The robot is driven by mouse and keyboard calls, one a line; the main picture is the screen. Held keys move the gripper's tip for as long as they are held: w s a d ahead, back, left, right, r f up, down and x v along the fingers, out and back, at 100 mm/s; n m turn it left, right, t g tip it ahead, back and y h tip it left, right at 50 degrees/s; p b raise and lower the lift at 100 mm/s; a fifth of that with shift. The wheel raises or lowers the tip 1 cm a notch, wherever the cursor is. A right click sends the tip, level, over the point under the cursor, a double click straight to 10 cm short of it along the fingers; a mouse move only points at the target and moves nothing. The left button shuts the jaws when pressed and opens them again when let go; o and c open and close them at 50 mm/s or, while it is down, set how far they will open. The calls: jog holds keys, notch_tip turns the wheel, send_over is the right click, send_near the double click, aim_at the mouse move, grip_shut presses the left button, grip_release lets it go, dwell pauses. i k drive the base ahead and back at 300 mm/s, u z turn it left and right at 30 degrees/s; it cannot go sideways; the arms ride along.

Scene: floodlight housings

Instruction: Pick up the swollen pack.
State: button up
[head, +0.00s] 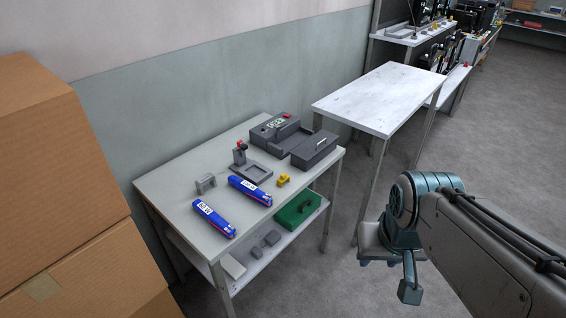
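Two blue packs with white labels and red ends lie on the near part of the grey workbench (165,185). One pack (250,191) lies nearer the bench's middle, the other pack (214,219) nearer its front left. At this size I cannot tell which one is swollen. My gripper (409,290) is at the end of my arm on the right, over the floor and well apart from the bench and both packs. Its fingers are not clear enough to tell whether it is open.
The bench also holds a grey stand with a red top (240,153), a grey machine (280,130), a grey box (314,149), a small yellow part (283,181) and a grey bracket (206,184). A green case (298,210) sits below. Cardboard boxes (60,170) stand left; a white table (380,97) stands behind.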

aim_at(245, 187)
jog(key=z, duration=0.15)
jog(key=i, duration=0.6)
jog(key=u, duration=0.7)
jog(key=i, duration=0.5)
jog(key=u, duration=0.6)
